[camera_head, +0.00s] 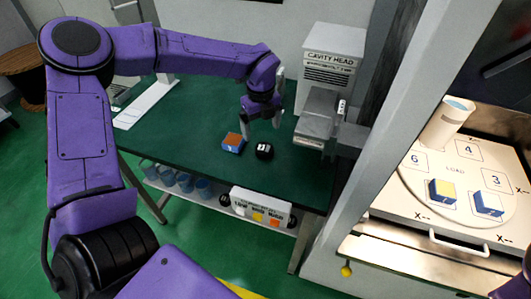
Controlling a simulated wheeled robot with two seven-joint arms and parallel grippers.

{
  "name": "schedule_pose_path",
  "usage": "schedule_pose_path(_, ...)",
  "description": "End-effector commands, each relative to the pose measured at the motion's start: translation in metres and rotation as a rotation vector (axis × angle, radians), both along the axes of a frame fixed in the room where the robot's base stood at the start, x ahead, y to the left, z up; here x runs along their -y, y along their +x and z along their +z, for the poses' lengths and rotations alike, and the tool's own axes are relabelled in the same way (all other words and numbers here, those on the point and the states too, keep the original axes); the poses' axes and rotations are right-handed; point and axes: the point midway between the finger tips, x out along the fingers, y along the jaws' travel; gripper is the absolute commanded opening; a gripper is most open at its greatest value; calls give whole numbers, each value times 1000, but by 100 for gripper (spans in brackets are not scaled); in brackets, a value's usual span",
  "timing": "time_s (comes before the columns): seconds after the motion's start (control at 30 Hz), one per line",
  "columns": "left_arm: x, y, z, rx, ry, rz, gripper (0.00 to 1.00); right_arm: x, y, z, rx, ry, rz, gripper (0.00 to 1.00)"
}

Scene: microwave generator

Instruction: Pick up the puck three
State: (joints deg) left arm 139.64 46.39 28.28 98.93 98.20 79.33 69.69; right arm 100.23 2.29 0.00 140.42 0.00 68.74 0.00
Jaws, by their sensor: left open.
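A small round black puck (264,151) with a white mark on top lies on the green table (190,127). The mark is too small to read for certain as a three. My left gripper (262,130) points down just above the puck. Its two fingers are apart, with nothing between them, and the puck looks a little below the fingertips.
An orange-topped blue block (233,142) sits close left of the puck. A grey unit labelled CAVITY HEAD (331,62) stands right of the gripper. A tray (408,197) with two blocks and a white cylinder (446,124) is far right. Blue cups (185,182) sit on the lower shelf.

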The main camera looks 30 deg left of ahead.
Motion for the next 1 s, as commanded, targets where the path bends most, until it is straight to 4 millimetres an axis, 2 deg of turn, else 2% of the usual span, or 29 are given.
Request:
schedule_pose_path(0.1,-1,0,-22,-7,2,0,93,0,1,9,2,0,0,43)
schedule_pose_path(0.33,0,2,-50,-8,3,0,93,0,1,21,2,0,0,43)
schedule_pose_path(0.43,2,6,-68,-9,3,-1,93,0,0,32,2,0,0,43)
schedule_pose_path(0.53,3,7,-85,-6,2,-2,93,0,0,33,2,0,0,43)
schedule_pose_path(0.8,3,8,-92,-2,1,-3,93,0,1,32,2,0,0,43)
schedule_pose_path(1.0,3,8,-92,-2,1,-3,31,0,0,32,2,0,0,43)
